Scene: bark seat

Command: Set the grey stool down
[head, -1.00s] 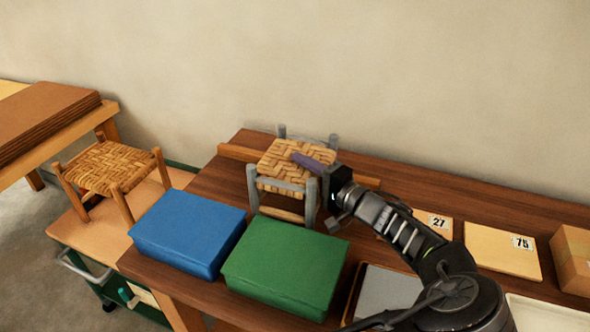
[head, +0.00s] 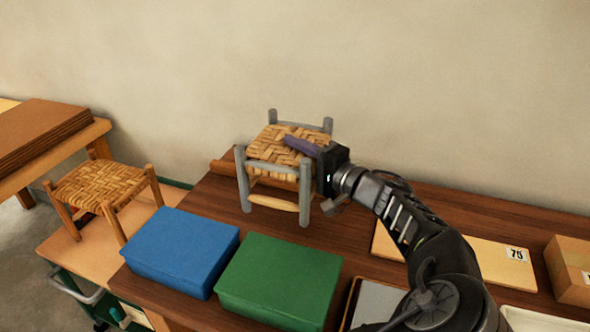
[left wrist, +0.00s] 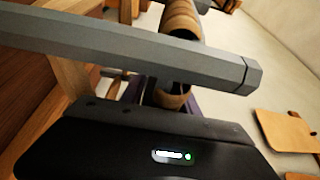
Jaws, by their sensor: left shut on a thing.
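The grey stool (head: 242,180) has grey legs and a woven straw seat. It is upright at the back left of the brown table (head: 350,235) and appears raised a little above it; any gap under its legs is hard to judge. My left gripper (head: 306,147) is shut on the stool at the right side of its seat, with a purple finger lying across the weave. In the left wrist view a grey bar of the stool (left wrist: 130,58) crosses close in front of the gripper. My right gripper is not in view.
A blue box (head: 180,250) and a green box (head: 280,282) stand in front of the stool. A brown-legged woven stool (head: 98,186) stands on a lower surface at left. A wooden strip (head: 222,166) lies behind. Flat boards (head: 480,258) and a carton (head: 572,270) are at right.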

